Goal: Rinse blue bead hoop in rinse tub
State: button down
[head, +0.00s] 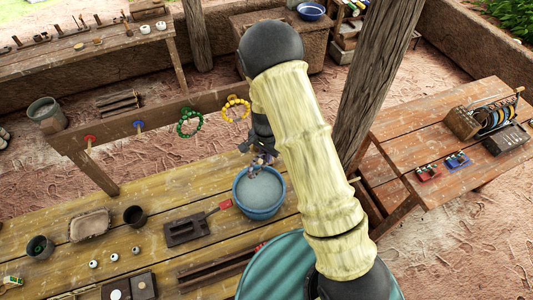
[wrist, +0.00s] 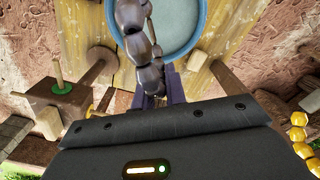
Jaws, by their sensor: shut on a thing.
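The rinse tub (head: 240,204) is a round blue tub of greyish water on the plank table. It also shows at the top of the wrist view (wrist: 204,28). My gripper (head: 262,156) is at the tub's far rim in the head view. In the wrist view my gripper (wrist: 160,97) is shut on a bead hoop (wrist: 150,75). Its beads look brown and muddy, with no clear blue showing. The hoop overlaps the tub's left rim in the wrist view; I cannot tell whether it touches the water. In the head view the hoop is mostly hidden.
A wooden rail behind the tub carries a green bead hoop (head: 190,123) and a yellow bead hoop (head: 236,108). Its red peg (head: 90,138) and blue peg (head: 139,125) are bare. A wooden post (head: 372,75) stands right of my arm. A dark tray (head: 186,230) lies left of the tub.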

notch_tip(320, 180, down, 20)
jog(key=b, duration=1.4)
jog(key=shift+r, duration=0.15)
jog(key=shift+f+b, duration=0.6)
jog(key=shift+f, duration=0.05)
jog(key=shift+r, duration=0.3)
dwell(2.8)
jog(key=shift+d+f, duration=0.1)
jog(key=shift+f, duration=0.2)
jog(key=shift+r, duration=0.15)
dwell(0.6)
jog(key=shift+r+p, duration=0.3)
jog(key=shift+p, duration=0.05)
dwell(0.5)
